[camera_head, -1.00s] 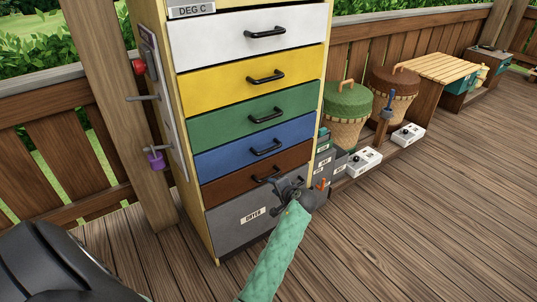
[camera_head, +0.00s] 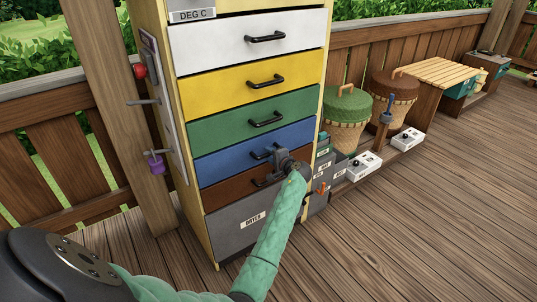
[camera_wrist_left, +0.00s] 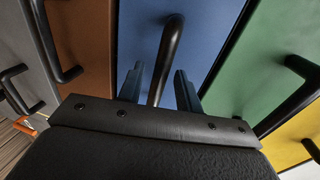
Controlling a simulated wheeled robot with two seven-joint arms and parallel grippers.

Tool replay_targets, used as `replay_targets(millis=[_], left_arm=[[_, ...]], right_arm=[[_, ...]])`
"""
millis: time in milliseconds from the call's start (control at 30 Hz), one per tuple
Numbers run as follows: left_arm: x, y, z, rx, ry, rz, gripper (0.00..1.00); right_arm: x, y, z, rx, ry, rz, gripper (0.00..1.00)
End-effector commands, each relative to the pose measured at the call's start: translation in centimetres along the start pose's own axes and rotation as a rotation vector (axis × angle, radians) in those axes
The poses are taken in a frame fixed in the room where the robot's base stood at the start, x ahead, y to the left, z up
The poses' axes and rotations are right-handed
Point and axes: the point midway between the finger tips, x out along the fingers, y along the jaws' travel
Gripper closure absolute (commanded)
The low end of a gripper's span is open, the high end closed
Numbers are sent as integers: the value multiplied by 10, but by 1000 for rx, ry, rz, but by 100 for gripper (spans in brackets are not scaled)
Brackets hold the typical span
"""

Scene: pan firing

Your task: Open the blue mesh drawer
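The blue drawer (camera_head: 222,162) is in the cabinet between the green and brown drawers, its front flush with theirs. Its front looks plain; I see no mesh. Its black bar handle (camera_head: 259,154) is partly hidden by my left gripper (camera_head: 274,155), which is at the handle's right part. In the left wrist view the two fingers (camera_wrist_left: 159,85) stand apart, one on each side of the black handle (camera_wrist_left: 168,55), with the blue front (camera_wrist_left: 205,35) behind. Gaps show between the handle and both fingers. My right gripper is out of view.
The brown drawer (camera_head: 225,194) and its handle lie just below, the green drawer (camera_head: 225,128) above. A grey drawer (camera_head: 225,226) is at the bottom. Small grey boxes (camera_head: 318,188) stand right of the cabinet. The wooden deck (camera_head: 420,220) is clear at the right.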

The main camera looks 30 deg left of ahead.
Motion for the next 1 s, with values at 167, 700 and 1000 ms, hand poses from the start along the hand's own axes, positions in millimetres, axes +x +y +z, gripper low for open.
replay_targets(millis=[167, 700, 1000], left_arm=[[12, 0, 0, 1, 0, 0, 65], [14, 1, 1, 0, 0, 1, 100], [13, 2, 0, 0, 0, 2, 100]], right_arm=[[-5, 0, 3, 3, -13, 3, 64], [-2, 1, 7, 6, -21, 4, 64], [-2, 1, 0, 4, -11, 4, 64]])
